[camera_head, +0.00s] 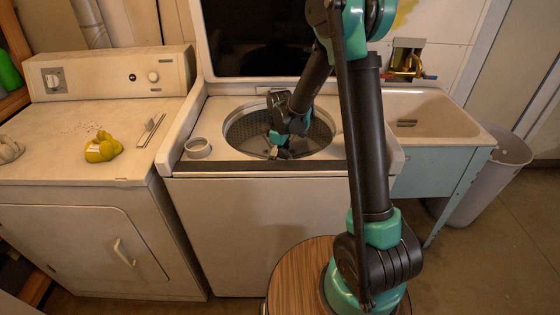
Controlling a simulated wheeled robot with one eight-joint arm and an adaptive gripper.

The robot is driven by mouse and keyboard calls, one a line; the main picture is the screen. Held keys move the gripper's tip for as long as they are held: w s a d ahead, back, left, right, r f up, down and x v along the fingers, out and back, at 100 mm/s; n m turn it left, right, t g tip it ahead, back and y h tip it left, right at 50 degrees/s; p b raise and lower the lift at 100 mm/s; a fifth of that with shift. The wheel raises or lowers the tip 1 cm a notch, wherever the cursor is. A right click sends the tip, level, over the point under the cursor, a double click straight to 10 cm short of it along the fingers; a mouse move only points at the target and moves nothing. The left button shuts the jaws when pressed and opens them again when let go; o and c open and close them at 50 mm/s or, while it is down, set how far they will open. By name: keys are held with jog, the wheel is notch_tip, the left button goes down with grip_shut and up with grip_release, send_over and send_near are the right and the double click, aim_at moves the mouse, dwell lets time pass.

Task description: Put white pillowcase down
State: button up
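My gripper (281,152) reaches down into the round opening of the top-loading washer (255,165), near the front of its drum (318,132). The fingers are small and dark here, and I cannot tell whether they are open or shut, or whether they hold anything. No white pillowcase is clearly visible in the drum or at my gripper. A crumpled whitish cloth (9,149) lies on the dryer top (60,132) at the left picture edge, partly cut off; I cannot tell whether it is the pillowcase.
A crumpled yellow cloth (103,147) and a thin light-and-dark item (151,130) lie on the dryer. A whitish round cup (198,147) stands on the washer's front left corner. A utility sink (425,115) and a grey bin (490,180) are at right. The washer lid (255,40) is raised.

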aim_at(280, 158)
notch_tip(280, 158, up, 12)
dwell(0.6)
jog(key=shift+r, duration=0.1)
